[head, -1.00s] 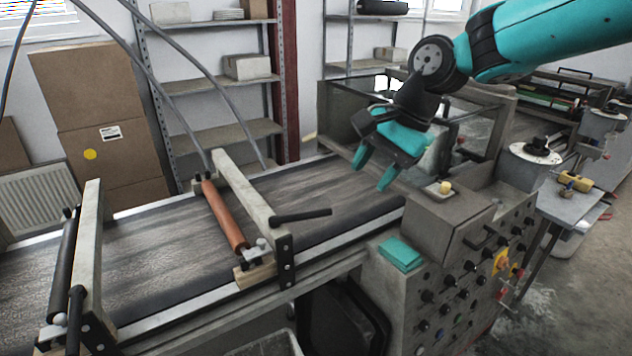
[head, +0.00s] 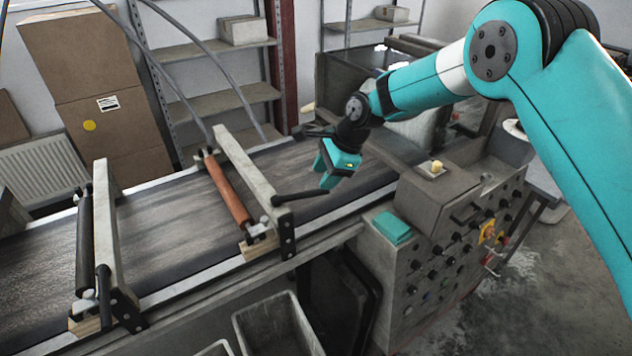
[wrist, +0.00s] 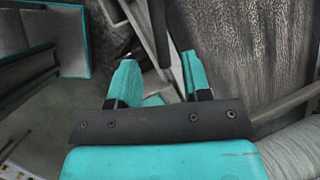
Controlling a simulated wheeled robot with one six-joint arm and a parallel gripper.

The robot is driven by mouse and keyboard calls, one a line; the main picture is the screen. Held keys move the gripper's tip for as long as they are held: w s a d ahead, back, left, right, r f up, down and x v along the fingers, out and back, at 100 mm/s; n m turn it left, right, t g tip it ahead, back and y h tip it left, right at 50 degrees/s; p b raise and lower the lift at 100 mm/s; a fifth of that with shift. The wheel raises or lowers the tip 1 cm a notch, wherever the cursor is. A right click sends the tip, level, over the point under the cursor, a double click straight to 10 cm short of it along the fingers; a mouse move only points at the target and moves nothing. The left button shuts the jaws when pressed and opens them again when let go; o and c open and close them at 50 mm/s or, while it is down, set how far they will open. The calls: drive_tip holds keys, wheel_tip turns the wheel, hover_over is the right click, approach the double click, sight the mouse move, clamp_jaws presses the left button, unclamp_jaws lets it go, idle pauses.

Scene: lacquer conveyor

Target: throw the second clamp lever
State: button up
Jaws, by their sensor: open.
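Two clamp frames span the conveyor. The right frame (head: 244,170) carries an orange roller (head: 228,188); its black lever (head: 300,196) sticks out to the right, nearly level. The left frame (head: 104,225) carries a black roller (head: 84,240); its black lever (head: 104,297) stands roughly upright at the near end. My gripper (head: 326,182) is open and empty, above the belt just beyond the right lever's free end, apart from it as far as I can tell. In the wrist view the two teal fingers (wrist: 157,68) are spread; I cannot clearly pick out a lever there.
The control cabinet (head: 430,270) with knobs and a teal pad (head: 391,228) stands right of the levers. Grey bins (head: 280,325) sit below the conveyor edge. Grey hoses (head: 190,90) arch behind the right frame. The belt (head: 160,235) between the frames is clear.

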sight(314, 191)
drive_tip(key=shift+p+x, duration=0.65)
drive_tip(key=shift+x, duration=2.05)
clamp_jaws()
